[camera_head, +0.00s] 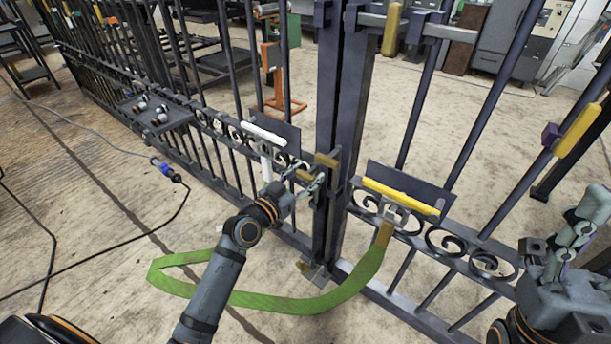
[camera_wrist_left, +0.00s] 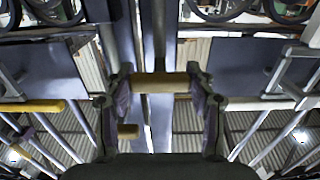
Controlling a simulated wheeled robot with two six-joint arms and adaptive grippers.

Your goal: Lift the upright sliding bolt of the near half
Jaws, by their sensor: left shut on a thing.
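The near half of the gate is a dark barred metal leaf that meets the other half at thick upright posts (camera_head: 329,110). My left gripper (camera_head: 308,181) is at these posts, at about the height of the scrollwork. In the left wrist view a tan round grip (camera_wrist_left: 160,82) lies crosswise between its two fingers, and they are closed on it. A second, shorter tan piece (camera_wrist_left: 128,131) shows nearby; it also shows in the head view (camera_head: 327,160), just above the fingers. The bolt's rod is mostly hidden. My right gripper (camera_head: 577,229) is at the right edge, away from the gate posts.
A green strap (camera_head: 300,302) hangs in a loop from the right leaf and runs below my left arm. A yellow bar (camera_head: 400,195) and a white handle (camera_head: 265,134) sit on plates either side of the posts. A black cable (camera_head: 184,207) lies on the floor at left.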

